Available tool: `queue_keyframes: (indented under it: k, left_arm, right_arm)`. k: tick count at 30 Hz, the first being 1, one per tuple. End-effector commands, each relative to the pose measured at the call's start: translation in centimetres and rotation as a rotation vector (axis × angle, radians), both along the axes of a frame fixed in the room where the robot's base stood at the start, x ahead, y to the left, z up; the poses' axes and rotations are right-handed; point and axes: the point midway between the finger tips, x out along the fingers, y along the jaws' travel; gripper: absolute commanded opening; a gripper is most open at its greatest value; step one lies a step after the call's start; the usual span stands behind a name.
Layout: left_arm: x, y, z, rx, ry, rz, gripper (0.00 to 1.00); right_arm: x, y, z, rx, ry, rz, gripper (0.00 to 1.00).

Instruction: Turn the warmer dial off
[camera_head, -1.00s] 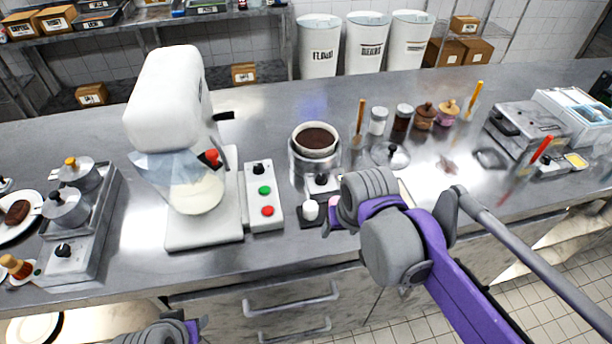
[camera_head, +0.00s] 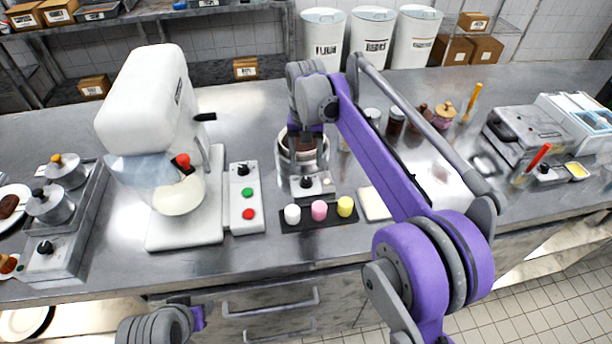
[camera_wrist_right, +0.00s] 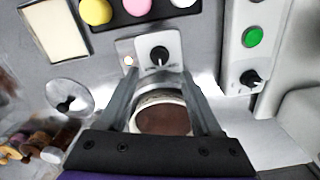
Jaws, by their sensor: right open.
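The warmer (camera_head: 302,167) is a metal pot holder on the counter with a dark brown filling (camera_wrist_right: 162,119) in its pot. Its black dial (camera_head: 306,182) sits on the grey front panel and shows clearly in the right wrist view (camera_wrist_right: 159,55). A small pale lamp (camera_wrist_right: 128,60) is beside the dial. I cannot read the dial's setting. My right gripper (camera_wrist_right: 161,76) is open and empty, above the pot, with its fingertips on either side of the panel's near end, short of the dial. In the head view it partly hides the pot. My left gripper is out of view; only part of that arm shows.
A black strip (camera_head: 288,227) with white, pink and yellow pieces lies just in front of the warmer. A control box (camera_head: 244,197) with green and red buttons and a white mixer (camera_head: 150,100) stand left. Jars and a pale board (camera_head: 373,204) are to the right.

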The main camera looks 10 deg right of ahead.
Motion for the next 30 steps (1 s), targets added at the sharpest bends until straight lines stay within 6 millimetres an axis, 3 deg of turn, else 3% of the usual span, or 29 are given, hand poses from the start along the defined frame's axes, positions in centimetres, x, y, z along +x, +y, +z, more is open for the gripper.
queue_keyframes:
  k: [3, 9, 15, 23, 30]
  left_arm:
    - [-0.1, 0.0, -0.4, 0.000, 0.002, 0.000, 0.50]
    - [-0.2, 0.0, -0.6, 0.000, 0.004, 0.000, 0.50]
    - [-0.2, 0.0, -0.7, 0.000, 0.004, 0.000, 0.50]
    - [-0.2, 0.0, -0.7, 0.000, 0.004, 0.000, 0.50]
    - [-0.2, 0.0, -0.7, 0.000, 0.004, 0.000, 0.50]
  right_arm:
    - [0.0, 0.0, -2.6, 0.000, 0.000, 0.000, 0.66]
    - [0.0, 0.0, -5.7, 0.000, 0.000, 0.000, 0.66]
    - [0.0, 0.0, -7.1, 0.000, -0.001, 0.000, 0.66]
    - [0.0, 0.0, -7.2, 0.000, -0.001, 0.000, 0.66]
    - [0.0, 0.0, -7.2, 0.000, -0.001, 0.000, 0.26]
